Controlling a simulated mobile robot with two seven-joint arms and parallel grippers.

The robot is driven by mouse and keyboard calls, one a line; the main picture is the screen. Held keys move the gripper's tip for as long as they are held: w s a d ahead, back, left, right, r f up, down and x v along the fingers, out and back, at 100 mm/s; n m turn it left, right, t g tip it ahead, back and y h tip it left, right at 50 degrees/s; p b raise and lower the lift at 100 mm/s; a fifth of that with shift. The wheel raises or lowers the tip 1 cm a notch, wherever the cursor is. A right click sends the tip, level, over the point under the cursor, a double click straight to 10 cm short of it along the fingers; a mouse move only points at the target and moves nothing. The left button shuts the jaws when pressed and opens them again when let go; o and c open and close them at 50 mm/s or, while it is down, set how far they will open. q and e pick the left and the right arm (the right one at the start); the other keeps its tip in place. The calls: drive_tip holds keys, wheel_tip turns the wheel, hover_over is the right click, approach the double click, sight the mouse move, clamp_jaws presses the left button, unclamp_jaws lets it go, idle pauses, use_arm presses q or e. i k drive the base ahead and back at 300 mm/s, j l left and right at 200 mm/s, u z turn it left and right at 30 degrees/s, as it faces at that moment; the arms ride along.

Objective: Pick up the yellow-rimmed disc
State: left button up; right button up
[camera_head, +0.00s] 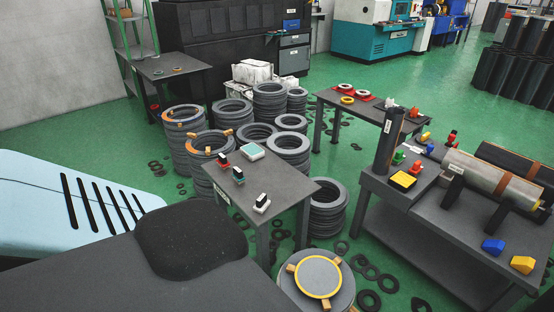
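The yellow-rimmed disc (319,276) is at the bottom of the head view, right of centre. It is grey with a yellow ring around its edge, and it lies flat on a larger round grey piece (341,296). Small tan blocks (291,269) sit around its rim. The lower edge of the round piece is cut off by the frame. Neither of my grippers shows in the head view.
A small dark table (286,198) with small coloured parts stands just behind the disc. Stacks of grey rings (327,215) rise behind it. Loose black rings (369,301) lie on the green floor to the right, before a workbench (440,248) holding cylinders.

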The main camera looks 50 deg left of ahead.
sight(317, 276)
drive_tip(key=u, duration=1.1)
drive_tip(key=k+z, duration=0.35)
drive_tip(key=k+l+z, duration=0.15)
drive_tip(key=k+z, duration=0.15)
